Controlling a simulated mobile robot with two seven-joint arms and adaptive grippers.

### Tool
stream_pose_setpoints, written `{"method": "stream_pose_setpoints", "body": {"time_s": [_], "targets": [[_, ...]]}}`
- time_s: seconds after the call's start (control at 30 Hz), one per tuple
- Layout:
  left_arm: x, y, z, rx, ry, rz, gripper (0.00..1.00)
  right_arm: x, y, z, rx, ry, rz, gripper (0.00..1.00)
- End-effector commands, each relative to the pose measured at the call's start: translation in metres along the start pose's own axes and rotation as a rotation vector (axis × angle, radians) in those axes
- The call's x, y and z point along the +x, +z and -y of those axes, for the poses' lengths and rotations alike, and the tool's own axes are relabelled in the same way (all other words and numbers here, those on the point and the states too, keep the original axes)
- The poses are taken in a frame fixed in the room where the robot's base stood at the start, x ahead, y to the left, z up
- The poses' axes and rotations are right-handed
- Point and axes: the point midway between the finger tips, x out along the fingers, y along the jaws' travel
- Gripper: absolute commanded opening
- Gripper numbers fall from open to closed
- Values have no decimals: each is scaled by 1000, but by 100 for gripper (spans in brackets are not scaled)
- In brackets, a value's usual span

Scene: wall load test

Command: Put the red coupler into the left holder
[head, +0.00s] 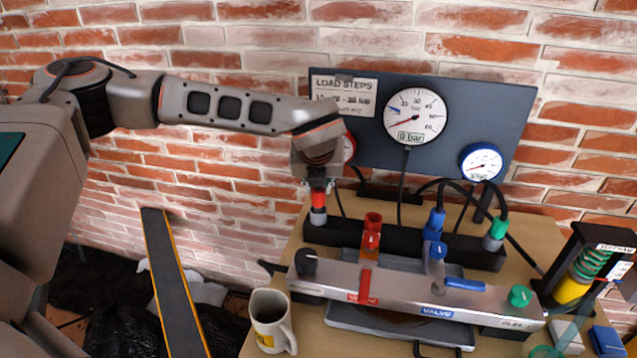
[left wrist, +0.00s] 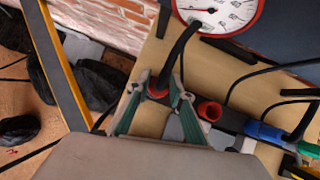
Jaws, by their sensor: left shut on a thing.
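My left gripper (head: 318,184) points down, shut on the red coupler (head: 318,201), a red piece with a grey lower end. In the left wrist view the red coupler (left wrist: 158,89) sits between the green fingers, with a black hose rising from it. The black holder rail (head: 400,241) lies along the back of the bench. The coupler's lower end overlaps the rail's left end, where the left holder is; I cannot tell whether it is seated or just above. The holder's opening is hidden.
A blue coupler (head: 435,224) and a green coupler (head: 495,232) stand at the rail. A gauge panel (head: 470,110) stands behind. A white mug (head: 270,320) is at the bench's front left.

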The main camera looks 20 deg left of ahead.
Motion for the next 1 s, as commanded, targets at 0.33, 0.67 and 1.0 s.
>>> {"method": "stream_pose_setpoints", "body": {"time_s": [0.33,0.67,1.0], "targets": [[0,1,0,0,-1,1,0,0,0,0,0,0,0,40],[5,-3,0,0,-1,1,0,0,2,0,1,-1,2,40],[11,-7,0,0,0,0,0,1,3,1,1,-1,3,40]]}}
